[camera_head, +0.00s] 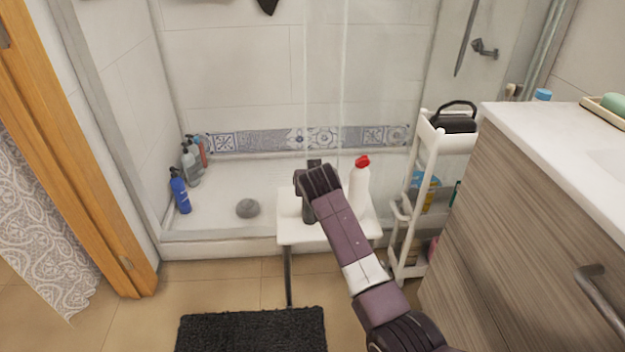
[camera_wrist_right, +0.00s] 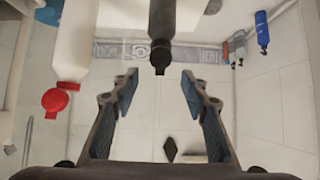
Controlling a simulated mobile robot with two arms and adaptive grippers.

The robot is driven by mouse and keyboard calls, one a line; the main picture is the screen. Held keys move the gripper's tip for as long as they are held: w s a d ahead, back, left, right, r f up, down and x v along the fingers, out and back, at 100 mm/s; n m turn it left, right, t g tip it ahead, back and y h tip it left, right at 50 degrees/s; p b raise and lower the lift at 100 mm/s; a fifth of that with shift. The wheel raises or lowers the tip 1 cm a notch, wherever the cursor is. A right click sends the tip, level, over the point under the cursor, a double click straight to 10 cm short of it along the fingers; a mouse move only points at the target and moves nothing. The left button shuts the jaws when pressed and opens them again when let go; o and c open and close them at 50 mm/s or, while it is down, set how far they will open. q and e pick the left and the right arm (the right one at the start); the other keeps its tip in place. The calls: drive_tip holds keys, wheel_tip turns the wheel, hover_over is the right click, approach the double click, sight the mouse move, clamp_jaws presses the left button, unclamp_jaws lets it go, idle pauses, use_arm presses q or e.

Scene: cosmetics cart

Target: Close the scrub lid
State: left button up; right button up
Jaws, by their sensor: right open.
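A dark bottle, which I take to be the scrub, stands on a small white stool (camera_head: 290,231). In the head view its lower part (camera_head: 308,213) shows below my right gripper (camera_head: 314,185), which hides much of it. In the right wrist view, which is upside down, the dark bottle (camera_wrist_right: 176,18) points its narrow dark top (camera_wrist_right: 160,56) toward the gap between the open fingers of my right gripper (camera_wrist_right: 160,84). The gap is empty below the top. I cannot tell whether its lid is open. My left gripper is not in view.
A white bottle with a red cap (camera_head: 359,186) stands on the stool, right of the dark bottle; it also shows in the wrist view (camera_wrist_right: 72,50). A white shelf cart (camera_head: 425,160) and a wooden cabinet (camera_head: 520,190) are on the right. Shower glass stands behind.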

drive_tip(key=shift+v, duration=2.9)
